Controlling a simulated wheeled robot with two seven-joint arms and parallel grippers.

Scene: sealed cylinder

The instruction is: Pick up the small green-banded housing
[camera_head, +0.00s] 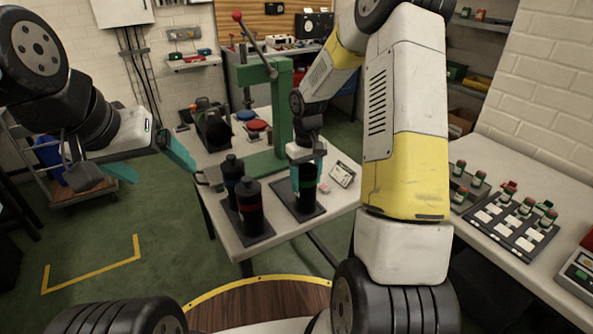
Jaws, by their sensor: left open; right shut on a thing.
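A dark cylindrical housing (307,196) stands upright on a black mat (287,201) on the white table. My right gripper (307,168) reaches down from above and is shut on its upper part. The fingers cover part of it, and its band colour is hard to make out. Two dark bottle-shaped housings stand to its left, a rear one (231,172) and a front one (250,212). My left gripper (147,168) is open and empty, off to the left of the table and apart from everything.
A green press (280,105) with a red-knobbed lever stands behind the housings. A small white card (342,174) lies right of the mat. A right-hand bench carries a tray (510,232) of small green-capped jars.

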